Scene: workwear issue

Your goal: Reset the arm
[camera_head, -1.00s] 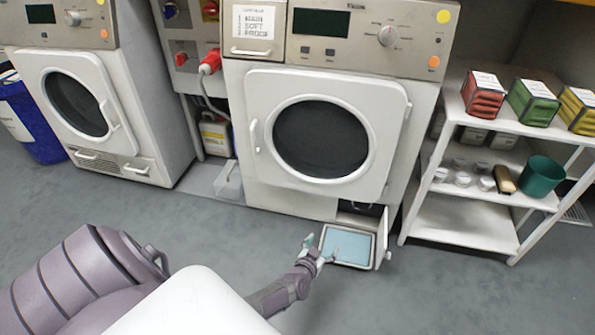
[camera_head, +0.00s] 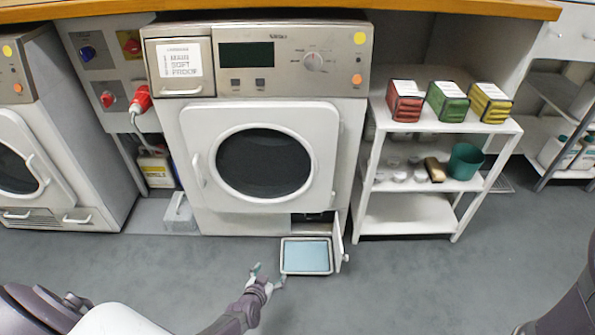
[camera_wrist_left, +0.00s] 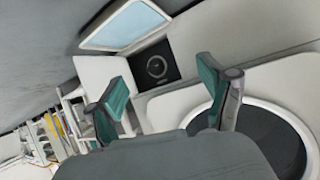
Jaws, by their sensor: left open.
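My left gripper (camera_head: 266,277) is low over the floor in the head view, just left of and in front of a shallow tray with blue content (camera_head: 306,240). The gripper is open and empty, with its two teal fingers (camera_wrist_left: 165,95) spread apart in the left wrist view. The tray is on the floor in front of the central white washing machine (camera_head: 262,160), by its open lower flap (camera_head: 340,243). The left wrist view also shows the tray (camera_wrist_left: 125,25) and a dark round fitting (camera_wrist_left: 156,66) in the opening. My right gripper is not seen; only a part of my right arm shows at the right edge.
A white shelf rack (camera_head: 408,215) stands right of the machine, with red (camera_head: 404,102), green (camera_head: 447,102) and yellow (camera_head: 490,103) boxes on top and a green bucket (camera_head: 466,160) below. A second machine (camera_head: 70,150) stands at left. The floor in front is clear.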

